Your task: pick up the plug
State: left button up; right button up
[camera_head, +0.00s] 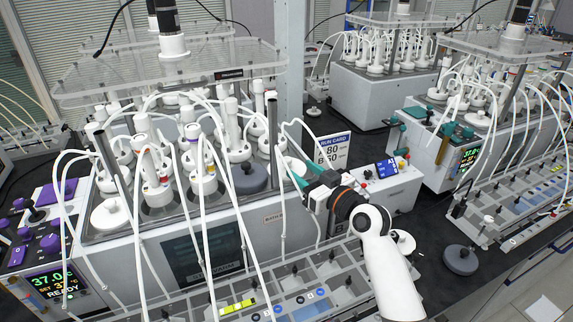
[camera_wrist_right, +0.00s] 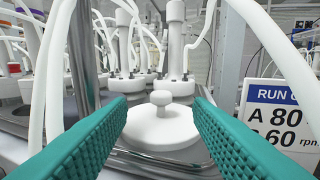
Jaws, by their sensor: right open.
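A white round plug (camera_wrist_right: 162,127) with a knob on top sits on the metal top of the near reactor bath, in the middle of the right wrist view. In the head view it seems to be the white piece (camera_head: 293,166) at the bath's right corner, partly hidden by my gripper. My right gripper (camera_head: 302,174) has teal ribbed fingers, open and empty. In the wrist view the fingers (camera_wrist_right: 160,110) point toward the plug, one on each side, with gaps between them and it. My left gripper is not in view.
White tubes and white-capped bottles (camera_head: 203,172) crowd the bath (camera_head: 270,214) left of and behind the plug. A run card (camera_head: 332,150) stands just right of it. A control box (camera_head: 390,183) is further right. A dark round weight (camera_head: 460,260) lies on the bench.

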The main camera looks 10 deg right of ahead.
aim_at(290, 161)
jog(key=shift+w+a, duration=0.25)
jog(key=shift+w, duration=0.25)
jog(key=shift+w+a, duration=0.15)
jog(key=shift+w, duration=0.2)
jog(key=p+x, duration=0.2)
jog(key=x, duration=0.2)
jog(key=shift+w+r, duration=0.1)
jog(key=shift+r, duration=0.05)
jog(key=shift+w+a, duration=0.2)
jog(key=shift+w, duration=0.2)
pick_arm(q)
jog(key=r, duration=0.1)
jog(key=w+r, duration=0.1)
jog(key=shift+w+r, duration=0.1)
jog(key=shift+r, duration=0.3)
pick_arm(e)
grip_shut()
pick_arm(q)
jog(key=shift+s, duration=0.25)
